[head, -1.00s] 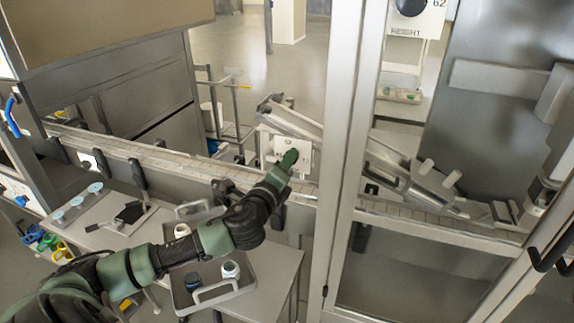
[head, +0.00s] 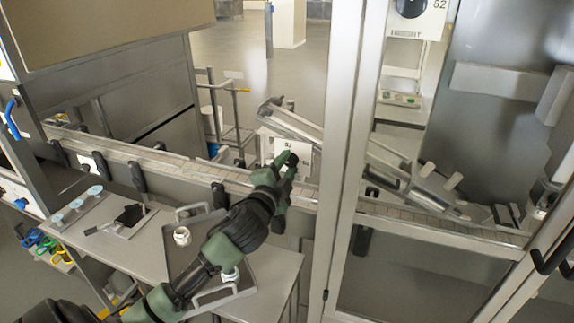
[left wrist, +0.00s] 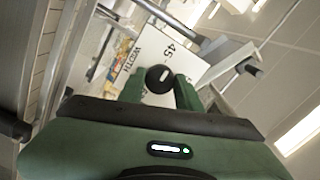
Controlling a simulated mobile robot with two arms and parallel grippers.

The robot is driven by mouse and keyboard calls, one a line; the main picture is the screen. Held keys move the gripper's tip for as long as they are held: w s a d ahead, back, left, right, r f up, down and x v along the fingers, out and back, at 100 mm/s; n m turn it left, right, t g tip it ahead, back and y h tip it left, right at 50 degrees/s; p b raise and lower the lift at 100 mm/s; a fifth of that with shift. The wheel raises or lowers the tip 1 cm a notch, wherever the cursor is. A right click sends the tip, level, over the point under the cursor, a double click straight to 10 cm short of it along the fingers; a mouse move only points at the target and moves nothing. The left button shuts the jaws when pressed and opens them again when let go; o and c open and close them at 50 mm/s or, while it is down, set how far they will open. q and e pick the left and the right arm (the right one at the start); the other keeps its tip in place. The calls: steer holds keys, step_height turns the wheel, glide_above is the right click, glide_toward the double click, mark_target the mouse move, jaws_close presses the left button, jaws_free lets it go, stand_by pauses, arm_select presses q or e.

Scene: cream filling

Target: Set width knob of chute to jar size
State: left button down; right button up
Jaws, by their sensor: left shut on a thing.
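The width knob (left wrist: 160,78) is black and round with a white mark, on a white plate (left wrist: 150,45) lettered WIDTH and 45 in the left wrist view. My left gripper (left wrist: 159,85) has its green fingers on both sides of the knob, shut on it. In the head view my left gripper (head: 289,161) is at the front of the white plate (head: 305,157) on the chute (head: 292,122), and hides the knob. A white jar (head: 182,236) stands on the tray (head: 213,303); another (head: 230,273) is partly hidden by my arm. My right gripper is not in view.
The conveyor (head: 120,150) runs along behind the table. A metal frame post (head: 342,150) stands just right of my gripper. A plate lettered HEIGHT with a black knob (head: 411,6) is at the upper right. Round lids (head: 77,204) lie at the table's left.

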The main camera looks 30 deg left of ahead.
arm_select(q)
steer(key=shift+f+n, duration=0.1)
steer(key=shift+n, duration=1)
steer(key=c, duration=1)
jaws_free()
steer(key=shift+o, duration=0.2)
steer(key=b+v, duration=0.1)
steer(key=v, duration=0.6)
steer(key=shift+s, duration=0.4)
